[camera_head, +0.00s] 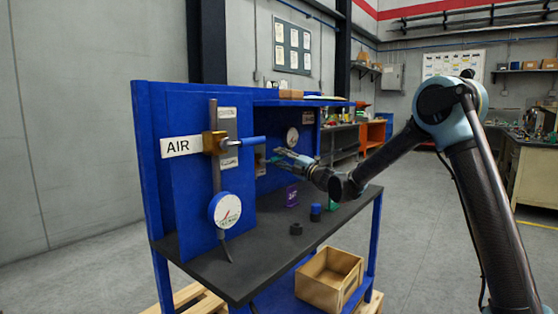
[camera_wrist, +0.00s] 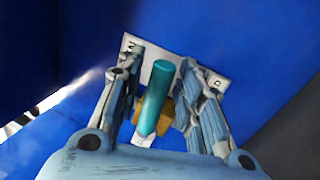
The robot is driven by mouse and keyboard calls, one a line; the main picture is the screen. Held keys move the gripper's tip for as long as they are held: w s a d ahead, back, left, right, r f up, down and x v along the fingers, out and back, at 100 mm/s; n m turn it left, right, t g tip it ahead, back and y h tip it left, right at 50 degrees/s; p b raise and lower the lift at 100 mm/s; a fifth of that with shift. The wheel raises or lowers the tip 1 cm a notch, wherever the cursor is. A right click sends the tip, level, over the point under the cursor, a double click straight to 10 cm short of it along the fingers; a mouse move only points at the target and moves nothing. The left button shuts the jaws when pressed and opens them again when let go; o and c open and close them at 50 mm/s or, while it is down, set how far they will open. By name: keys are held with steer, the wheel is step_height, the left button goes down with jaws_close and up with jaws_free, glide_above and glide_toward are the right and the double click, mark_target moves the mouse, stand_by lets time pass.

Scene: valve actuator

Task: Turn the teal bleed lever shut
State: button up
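The teal bleed lever (camera_wrist: 154,98) is a round teal bar in the middle of the wrist view. It slants slightly, with its upper end to the right. Behind it are a brass-coloured valve body (camera_wrist: 168,112) and a white label plate (camera_wrist: 212,73), mostly covered by my fingers. My gripper (camera_wrist: 161,62) is open, with one finger on each side of the lever and a visible gap on both sides. In the head view my gripper (camera_head: 284,156) reaches into the blue bench's recess, and the lever there is too small to make out clearly.
A blue-handled valve (camera_head: 250,141) with an AIR sign (camera_head: 181,146) and a gauge (camera_head: 225,210) stand left of my gripper. A purple item (camera_head: 291,196), a blue cylinder (camera_head: 315,212) and a dark nut-like part (camera_head: 296,229) sit on the dark benchtop (camera_head: 235,275) below. A wooden box (camera_head: 328,278) is lower down.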

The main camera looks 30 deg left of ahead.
steer(key=shift+s+a, duration=0.1)
steer(key=shift+s, duration=0.1)
steer(key=w+v, duration=0.1)
steer(key=v, duration=0.6)
steer(key=shift+s+d, duration=0.25)
steer(key=shift+s, duration=0.15)
steer(key=shift+f, duration=0.1)
